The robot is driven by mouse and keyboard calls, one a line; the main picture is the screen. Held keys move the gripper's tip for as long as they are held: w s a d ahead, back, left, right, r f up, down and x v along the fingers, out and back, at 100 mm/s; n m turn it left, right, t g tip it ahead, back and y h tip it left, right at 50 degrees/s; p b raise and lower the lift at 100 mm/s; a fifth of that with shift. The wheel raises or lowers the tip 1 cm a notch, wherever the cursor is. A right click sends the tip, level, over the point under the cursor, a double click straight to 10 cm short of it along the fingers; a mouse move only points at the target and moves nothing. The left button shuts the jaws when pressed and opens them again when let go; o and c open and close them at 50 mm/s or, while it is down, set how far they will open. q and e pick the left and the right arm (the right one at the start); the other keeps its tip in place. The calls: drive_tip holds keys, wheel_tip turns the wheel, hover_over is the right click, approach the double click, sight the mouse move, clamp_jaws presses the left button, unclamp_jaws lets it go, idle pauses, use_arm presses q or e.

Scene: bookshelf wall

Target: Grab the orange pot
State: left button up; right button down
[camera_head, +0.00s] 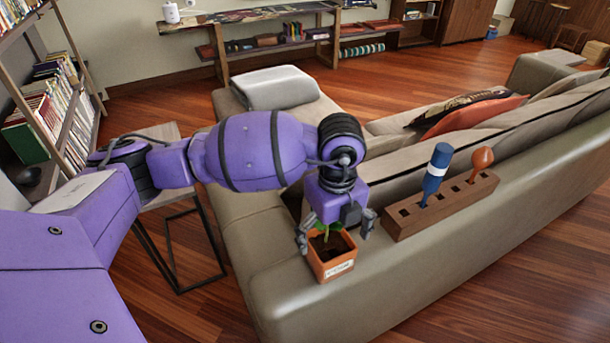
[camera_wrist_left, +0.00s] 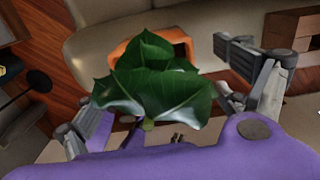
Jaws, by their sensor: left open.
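The orange pot (camera_head: 333,262) stands on top of the sofa's back, with dark soil and a green plant in it. In the left wrist view the plant's broad leaves (camera_wrist_left: 150,85) cover much of the pot, and its orange rim (camera_wrist_left: 178,37) shows behind them. My left gripper (camera_head: 335,236) is above the pot, its fingers spread open, one on each side of the plant. I cannot tell whether a finger touches the pot. The right gripper is not in view.
A wooden block with holes (camera_head: 440,207) stands on the sofa back, right of the pot, holding a blue tool (camera_head: 435,173) and an orange-handled tool (camera_head: 482,160). A side table (camera_head: 158,195) and a bookshelf (camera_head: 60,110) stand at left.

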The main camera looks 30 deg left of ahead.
sight(330, 246)
use_arm(q)
drive_tip(key=shift+s+f, duration=0.2)
drive_tip(key=shift+f, duration=0.4)
drive_tip(key=shift+s+f, duration=0.15)
drive_tip(key=shift+f, duration=0.45)
wheel_tip(330, 246, down, 4)
drive_tip(key=shift+w+r, duration=0.1)
drive_tip(key=shift+r, duration=0.1)
drive_tip(key=shift+f, duration=0.1)
drive_tip(key=c, duration=1.7)
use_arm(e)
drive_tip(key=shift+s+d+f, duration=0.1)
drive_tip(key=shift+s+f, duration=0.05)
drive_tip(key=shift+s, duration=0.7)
